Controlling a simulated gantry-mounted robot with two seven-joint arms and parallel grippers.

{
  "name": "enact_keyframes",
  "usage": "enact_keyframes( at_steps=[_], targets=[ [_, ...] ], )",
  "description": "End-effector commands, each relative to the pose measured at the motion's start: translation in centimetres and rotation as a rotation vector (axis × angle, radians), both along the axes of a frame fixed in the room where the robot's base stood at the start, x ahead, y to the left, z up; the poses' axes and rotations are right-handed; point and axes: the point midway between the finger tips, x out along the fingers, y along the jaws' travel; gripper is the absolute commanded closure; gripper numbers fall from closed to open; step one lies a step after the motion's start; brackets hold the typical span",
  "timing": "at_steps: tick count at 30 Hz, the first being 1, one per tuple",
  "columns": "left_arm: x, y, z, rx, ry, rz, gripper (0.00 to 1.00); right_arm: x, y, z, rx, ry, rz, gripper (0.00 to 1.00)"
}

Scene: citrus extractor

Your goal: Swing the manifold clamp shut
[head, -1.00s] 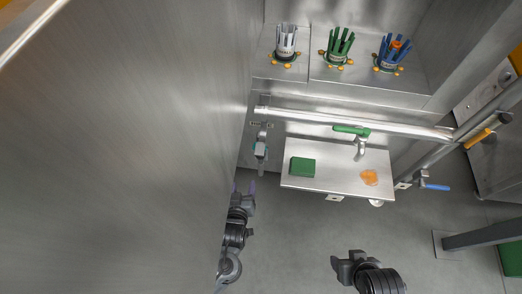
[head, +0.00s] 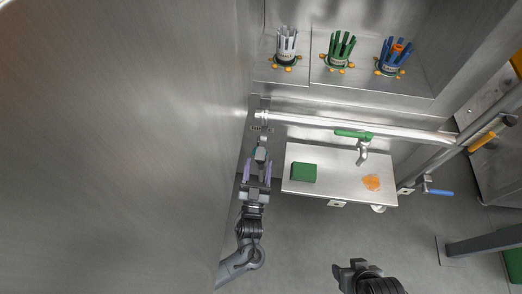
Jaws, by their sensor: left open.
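The manifold clamp (head: 262,139) is a small grey metal piece at the left end of the horizontal steel pipe (head: 350,128). Its arm hangs down from the pipe, with a teal part near its lower end. My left gripper (head: 257,170) is open, its two purple fingers pointing up the picture on either side of the clamp's lower end. I cannot tell whether the fingers touch it. My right gripper (head: 344,267) is at the bottom, away from the pipe; its fingers do not show clearly.
A steel shelf (head: 338,199) below the pipe holds a green block (head: 303,172) and an orange piece (head: 371,182). A green-handled tap (head: 353,135) is on the pipe. A large steel wall (head: 120,150) stands close on the left. White, green and blue finger cups stand behind.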

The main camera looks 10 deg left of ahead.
Motion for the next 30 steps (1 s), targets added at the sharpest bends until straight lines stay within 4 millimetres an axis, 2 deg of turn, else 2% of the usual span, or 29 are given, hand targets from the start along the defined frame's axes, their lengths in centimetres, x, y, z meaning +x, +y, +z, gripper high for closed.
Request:
enact_keyframes(
  at_steps=[6, 12, 24, 25, 30],
  targets=[
    [3.1, -0.1, 1.1, 0.0, -0.003, -0.001, 0.4, 0.0, 0.1, -1.5, 0.004, 0.001, -0.003, 0.4],
    [4.9, 0.0, 1.9, 0.0, -0.001, 0.0, 0.4, 0.0, 0.2, -2.2, 0.009, 0.001, -0.005, 0.4],
    [5.4, -0.1, 2.2, 0.0, 0.002, 0.0, 0.4, 0.0, 0.2, -2.3, 0.01, 0.002, -0.006, 0.4],
    [5.4, -0.1, 2.2, -0.001, 0.002, 0.0, 0.42, 0.0, 0.2, -2.3, 0.01, 0.002, -0.006, 0.4],
    [5.4, -0.1, 2.2, -0.001, 0.002, 0.0, 0.68, 0.0, 0.2, -2.3, 0.008, 0.001, -0.005, 0.4]
  ],
)
